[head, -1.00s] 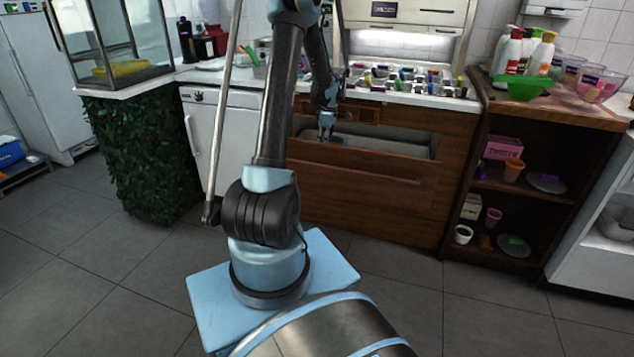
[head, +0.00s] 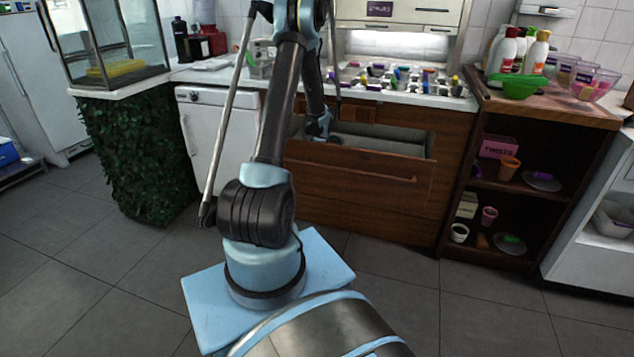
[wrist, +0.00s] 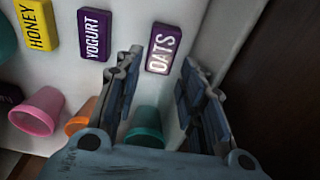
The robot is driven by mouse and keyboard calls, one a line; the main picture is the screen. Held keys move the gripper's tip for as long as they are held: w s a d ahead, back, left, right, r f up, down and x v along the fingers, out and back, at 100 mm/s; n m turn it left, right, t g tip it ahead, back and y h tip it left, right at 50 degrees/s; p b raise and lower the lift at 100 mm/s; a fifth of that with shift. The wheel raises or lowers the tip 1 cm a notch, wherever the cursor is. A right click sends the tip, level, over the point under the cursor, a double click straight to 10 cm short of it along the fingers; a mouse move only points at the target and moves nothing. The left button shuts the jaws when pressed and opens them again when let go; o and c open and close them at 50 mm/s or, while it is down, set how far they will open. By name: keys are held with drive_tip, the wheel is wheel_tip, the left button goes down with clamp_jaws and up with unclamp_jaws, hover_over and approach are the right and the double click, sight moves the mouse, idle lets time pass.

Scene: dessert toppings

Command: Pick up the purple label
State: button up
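In the wrist view a purple label reading OATS (wrist: 163,48) lies on a pale surface just beyond and between my fingertips. A second purple label, reading YOGURT (wrist: 95,35), lies to its left, outside my fingers. My gripper (wrist: 162,64) is open, and nothing shows held between its fingers. In the head view my gripper (head: 320,124) is at the left part of the open drawer (head: 350,166). I cannot make out the labels inside the drawer from there.
A yellow HONEY label (wrist: 37,24) lies left of the purple ones. Pink (wrist: 37,111), orange (wrist: 82,116) and teal (wrist: 146,124) cups are close to my fingers. The counter with toppings (head: 400,80) is above the drawer; an open shelf (head: 520,180) stands right.

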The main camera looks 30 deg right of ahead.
drive_tip(key=shift+f, duration=2.55)
drive_tip(key=c, duration=0.7)
